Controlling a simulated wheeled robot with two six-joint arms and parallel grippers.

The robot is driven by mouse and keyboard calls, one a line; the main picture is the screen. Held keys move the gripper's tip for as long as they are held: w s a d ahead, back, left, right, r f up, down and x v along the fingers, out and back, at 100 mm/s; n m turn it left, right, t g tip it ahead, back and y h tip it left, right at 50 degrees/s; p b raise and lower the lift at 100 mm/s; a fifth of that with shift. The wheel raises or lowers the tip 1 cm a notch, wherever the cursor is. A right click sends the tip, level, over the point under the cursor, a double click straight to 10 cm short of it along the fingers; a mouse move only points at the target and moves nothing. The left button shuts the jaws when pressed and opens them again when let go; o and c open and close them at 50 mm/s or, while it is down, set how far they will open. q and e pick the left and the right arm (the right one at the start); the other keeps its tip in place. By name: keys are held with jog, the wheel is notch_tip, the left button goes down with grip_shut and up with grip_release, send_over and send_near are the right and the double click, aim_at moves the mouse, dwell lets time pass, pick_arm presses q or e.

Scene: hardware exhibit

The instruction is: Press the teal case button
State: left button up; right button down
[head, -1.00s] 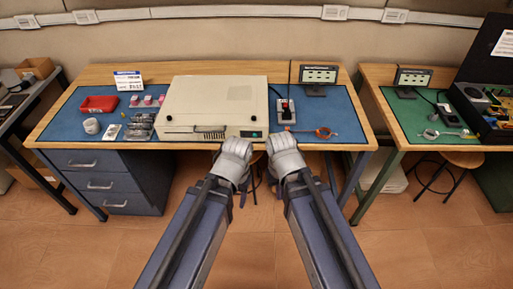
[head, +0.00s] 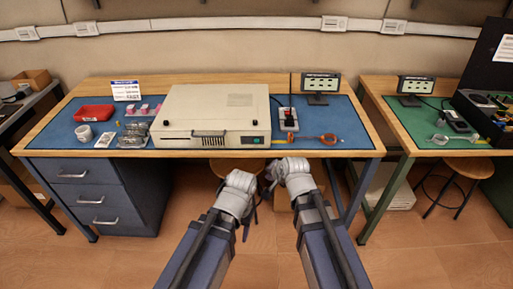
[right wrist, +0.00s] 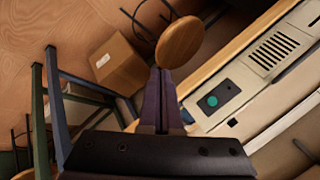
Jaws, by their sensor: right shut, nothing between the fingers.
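The cream case (head: 215,108) lies flat on the blue-matted bench. Its front face has a dark panel (head: 252,140) at the right end. In the right wrist view, the round teal button (right wrist: 212,101) sits on that panel, right of the fingers. My right gripper (head: 271,178) is in front of the bench edge, below and slightly right of the panel, apart from the case. In its wrist view, the dark fingers (right wrist: 160,85) are shut together and empty.
The bench's wooden front edge (head: 330,153) lies beyond both grippers. On the mat are a red tray (head: 94,113), a white mug (head: 83,132), an orange-handled tool (head: 325,139) and a small display (head: 321,83). A stool (right wrist: 181,42) and cardboard box (right wrist: 118,62) stand below.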

aim_at(256, 141)
jog(key=w+a+r+m, duration=0.1)
jog(key=a+r+m+t, duration=0.1)
jog(key=w+a+r+m+t+y, duration=0.1)
jog(key=a, duration=0.1)
jog(key=shift+w, duration=0.35)
jog(key=shift+w, duration=0.15)
jog(key=shift+w, duration=4.3)
jog(key=shift+w, duration=0.4)
jog(key=shift+w, duration=0.45)
jog(key=shift+s, duration=0.9)
